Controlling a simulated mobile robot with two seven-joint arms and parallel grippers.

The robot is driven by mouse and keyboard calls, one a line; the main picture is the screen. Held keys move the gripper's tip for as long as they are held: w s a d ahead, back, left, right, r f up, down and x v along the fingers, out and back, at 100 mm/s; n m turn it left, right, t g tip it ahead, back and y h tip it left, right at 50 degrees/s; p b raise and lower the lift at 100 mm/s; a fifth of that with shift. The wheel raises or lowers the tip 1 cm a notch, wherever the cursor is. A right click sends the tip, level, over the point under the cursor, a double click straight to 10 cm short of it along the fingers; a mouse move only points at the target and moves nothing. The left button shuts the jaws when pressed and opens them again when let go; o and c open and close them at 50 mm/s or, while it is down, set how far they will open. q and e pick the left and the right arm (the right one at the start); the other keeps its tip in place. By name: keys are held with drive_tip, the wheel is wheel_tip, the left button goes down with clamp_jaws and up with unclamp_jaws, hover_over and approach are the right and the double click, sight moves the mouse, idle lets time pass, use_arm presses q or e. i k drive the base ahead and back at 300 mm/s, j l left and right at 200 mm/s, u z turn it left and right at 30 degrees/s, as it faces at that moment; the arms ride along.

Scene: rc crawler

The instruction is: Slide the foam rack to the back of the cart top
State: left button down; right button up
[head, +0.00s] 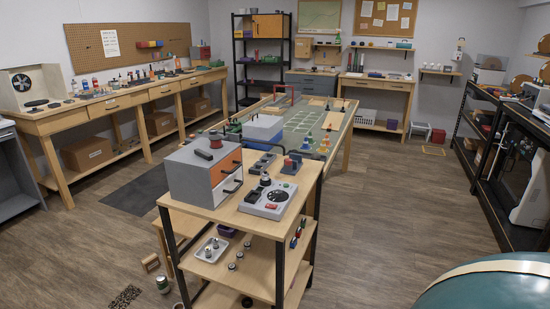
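The cart top (222,212) is a light wood board on a dark frame in the near middle. I cannot tell for sure which item is the foam rack. A dark grey block with recesses (262,163), lying flat toward the cart's far side behind the control box, may be it. A grey control box (268,197) with a round dial and red display stands at the cart's right. A grey cabinet with an orange drawer (204,170) stands at the left. Neither of my grippers is in view.
The cart's lower shelf (255,270) holds a white tray (222,243) and small round parts. A long green-topped table (320,120) lies behind the cart. Floor (380,210) is clear on the right.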

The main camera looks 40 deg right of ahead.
sight(259, 167)
drive_tip(key=i+l, duration=0.1)
drive_tip(key=l, duration=0.35)
drive_tip(key=i+l, duration=0.1)
drive_tip(key=l, duration=0.4)
drive_tip(key=i+l, duration=0.1)
drive_tip(key=l, duration=0.35)
drive_tip(key=i+l, duration=0.15)
drive_tip(key=l, duration=0.3)
drive_tip(key=i+l, duration=0.1)
drive_tip(key=l, duration=0.4)
drive_tip(key=i+l, duration=0.1)
drive_tip(key=l, duration=0.35)
drive_tip(key=i+l, duration=0.1)
drive_tip(key=l, duration=0.4)
